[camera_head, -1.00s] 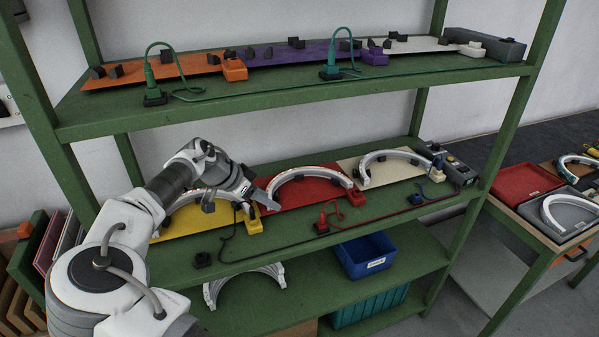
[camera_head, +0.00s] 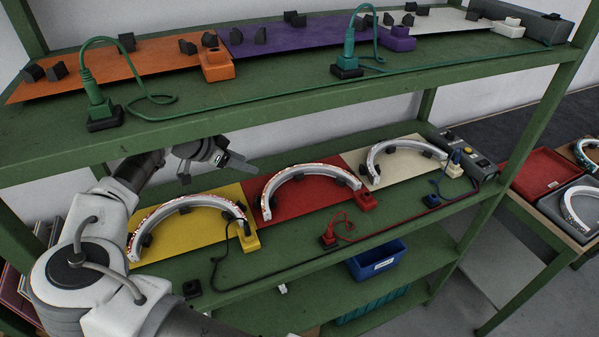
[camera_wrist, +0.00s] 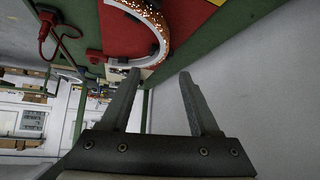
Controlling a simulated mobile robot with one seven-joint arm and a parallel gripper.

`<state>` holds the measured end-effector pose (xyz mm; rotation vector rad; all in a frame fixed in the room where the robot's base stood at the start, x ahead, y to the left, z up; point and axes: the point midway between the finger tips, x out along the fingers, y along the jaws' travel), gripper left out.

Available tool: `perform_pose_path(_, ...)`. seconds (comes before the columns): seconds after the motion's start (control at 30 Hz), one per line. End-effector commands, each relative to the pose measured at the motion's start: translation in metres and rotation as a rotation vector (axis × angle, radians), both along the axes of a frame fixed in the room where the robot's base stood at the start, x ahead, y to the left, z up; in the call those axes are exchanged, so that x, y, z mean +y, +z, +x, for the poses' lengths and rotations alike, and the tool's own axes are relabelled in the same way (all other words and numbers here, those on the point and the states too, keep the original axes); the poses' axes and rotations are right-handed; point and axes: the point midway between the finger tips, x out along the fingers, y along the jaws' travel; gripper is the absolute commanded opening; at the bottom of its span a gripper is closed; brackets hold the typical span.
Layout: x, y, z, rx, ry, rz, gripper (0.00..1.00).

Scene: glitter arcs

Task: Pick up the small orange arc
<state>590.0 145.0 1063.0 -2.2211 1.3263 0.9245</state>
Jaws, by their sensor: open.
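No arc in view is clearly orange all over. Three white arcs stand on the middle shelf: one on a yellow mat (camera_head: 182,232), one with reddish glitter (camera_head: 308,170) on a red mat (camera_head: 285,213), and one on a cream mat (camera_head: 388,177). The orange mat (camera_head: 130,72) on the upper shelf bears only black blocks and an orange plug box. My gripper (camera_head: 238,162) is open and empty, above the back of the middle shelf, left of the red mat's arc. The wrist view shows the arc with orange glints (camera_wrist: 150,22) beyond my fingers (camera_wrist: 160,76), apart from them.
The upper shelf (camera_head: 250,108) hangs over my gripper. Green posts and cables bound the space. A red cable (camera_head: 345,222) and yellow plug box (camera_head: 248,240) lie at the front. Blue bin (camera_head: 376,262) stands below. Grey and red trays are on a table at right.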

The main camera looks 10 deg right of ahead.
Motion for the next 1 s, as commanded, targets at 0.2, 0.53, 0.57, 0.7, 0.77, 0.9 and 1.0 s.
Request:
perform_pose_path(0.2,-0.003,-0.004,0.002,-0.001,0.0,-0.002,0.62)
perform_pose_path(0.53,-0.046,-0.05,0.024,0.0,-0.003,-0.006,0.62)
perform_pose_path(0.57,-0.05,-0.054,0.027,-0.001,-0.003,-0.005,0.62)
perform_pose_path(0.7,-0.066,-0.073,0.036,-0.001,-0.001,-0.004,0.62)
perform_pose_path(0.77,-0.07,-0.078,0.038,-0.001,-0.001,-0.003,0.62)
perform_pose_path(0.9,-0.075,-0.085,0.042,-0.001,0.001,-0.002,0.62)
perform_pose_path(1.0,-0.079,-0.088,0.044,-0.001,0.0,-0.002,0.62)
